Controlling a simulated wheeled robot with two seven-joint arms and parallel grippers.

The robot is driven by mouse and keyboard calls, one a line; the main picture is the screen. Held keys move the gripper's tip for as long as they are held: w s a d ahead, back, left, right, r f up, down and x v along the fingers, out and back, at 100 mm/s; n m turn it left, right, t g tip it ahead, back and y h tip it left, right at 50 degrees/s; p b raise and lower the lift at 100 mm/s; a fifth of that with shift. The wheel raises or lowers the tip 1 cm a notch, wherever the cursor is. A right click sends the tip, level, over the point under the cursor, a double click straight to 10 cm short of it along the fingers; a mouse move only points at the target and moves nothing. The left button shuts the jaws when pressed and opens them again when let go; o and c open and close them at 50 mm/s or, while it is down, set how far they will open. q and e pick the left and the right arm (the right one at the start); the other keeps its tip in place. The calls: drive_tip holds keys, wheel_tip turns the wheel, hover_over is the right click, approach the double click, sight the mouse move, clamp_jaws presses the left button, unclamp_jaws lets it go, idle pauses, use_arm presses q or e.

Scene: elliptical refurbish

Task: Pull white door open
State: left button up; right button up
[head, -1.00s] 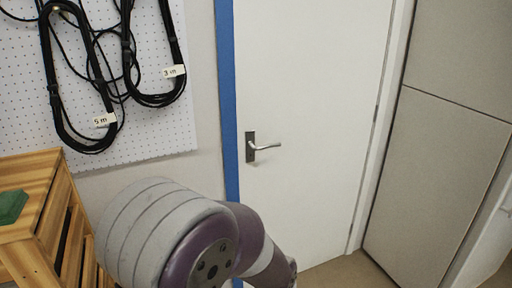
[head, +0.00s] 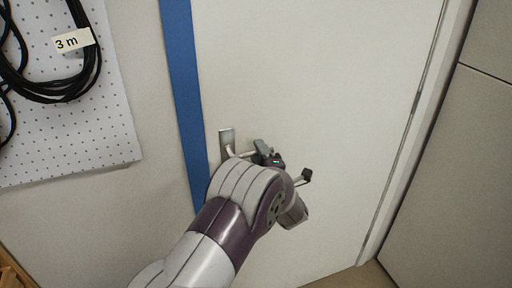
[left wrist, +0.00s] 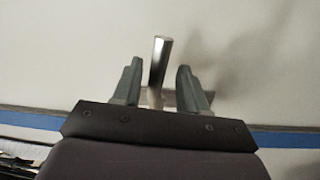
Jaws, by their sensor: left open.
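The white door (head: 320,80) fills the middle of the head view and looks closed. Its metal handle plate (head: 226,139) sits near the door's left edge, and the lever (head: 240,154) points right, partly hidden by my left gripper (head: 268,156). In the left wrist view, the lever (left wrist: 158,62) stands between the two spread fingers of my left gripper (left wrist: 160,75), with a gap on each side. The left gripper is open at the handle. My right gripper is in neither view.
A blue strip (head: 181,80) runs down the frame left of the door. A pegboard (head: 85,130) with coiled black cables (head: 60,85) hangs farther left. A grey panel (head: 450,170) stands to the right. A wooden piece (head: 12,275) shows at lower left.

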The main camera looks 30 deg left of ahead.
use_arm(q)
drive_tip(key=x, duration=0.2)
drive_tip(key=shift+w+a+r, duration=0.1)
drive_tip(key=shift+a+r, duration=0.05)
drive_tip(key=shift+a, duration=0.1)
drive_tip(key=shift+d+r, duration=0.1)
clamp_jaws()
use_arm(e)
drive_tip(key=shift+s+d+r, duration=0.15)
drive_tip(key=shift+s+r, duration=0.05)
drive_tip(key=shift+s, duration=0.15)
